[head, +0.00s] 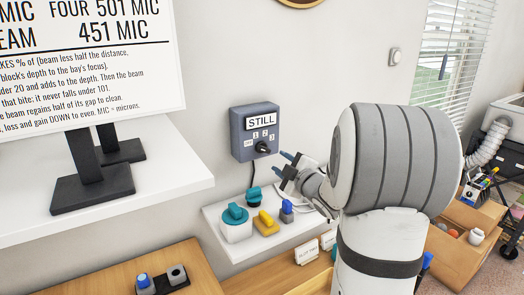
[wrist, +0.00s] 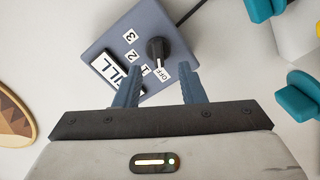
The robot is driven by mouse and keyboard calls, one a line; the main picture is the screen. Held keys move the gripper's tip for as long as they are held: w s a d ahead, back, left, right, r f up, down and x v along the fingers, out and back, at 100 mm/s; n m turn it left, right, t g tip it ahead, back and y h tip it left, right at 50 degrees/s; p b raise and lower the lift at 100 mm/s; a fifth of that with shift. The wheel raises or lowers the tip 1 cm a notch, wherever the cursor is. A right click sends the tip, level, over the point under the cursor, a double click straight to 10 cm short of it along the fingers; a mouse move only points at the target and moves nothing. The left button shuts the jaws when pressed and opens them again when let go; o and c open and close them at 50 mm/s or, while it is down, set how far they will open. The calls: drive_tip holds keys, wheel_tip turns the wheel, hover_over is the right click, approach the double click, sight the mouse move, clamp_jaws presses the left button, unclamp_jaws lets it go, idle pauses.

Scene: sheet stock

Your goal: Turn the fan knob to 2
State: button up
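The fan control box (head: 243,142) is grey-blue and mounted on the wall, with a sign reading STILL above the labels OFF, 1, 2 and 3. Its black knob (head: 262,147) sits below the labels. In the wrist view, the knob (wrist: 156,48) has its long end toward the OFF and 1 labels; I cannot tell its exact setting. My gripper (head: 284,162) is to the right of the box and a little below the knob, apart from it. In the wrist view, its two blue fingers (wrist: 158,82) are spread, with nothing gripped and the knob beyond the gap between them.
A white shelf (head: 216,218) below the box holds a teal-lidded pot (head: 236,222), a yellow block (head: 265,222) and a blue-topped item (head: 287,211). A white board (head: 88,60) on a black stand is at left. The wall around the box looks clear.

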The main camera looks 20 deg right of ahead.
sight(267, 151)
drive_tip(key=shift+n+y, duration=0.3)
drive_tip(key=shift+n, duration=0.1)
drive_tip(key=w, duration=0.2)
drive_tip(key=w+a+p, duration=0.1)
drive_tip(key=w, duration=0.2)
drive_tip(key=w+p, duration=0.1)
drive_tip(key=w, duration=0.1)
drive_tip(key=shift+w+a+r, duration=0.1)
drive_tip(key=shift+w+a, duration=0.1)
drive_tip(key=shift+w, duration=0.15)
clamp_jaws()
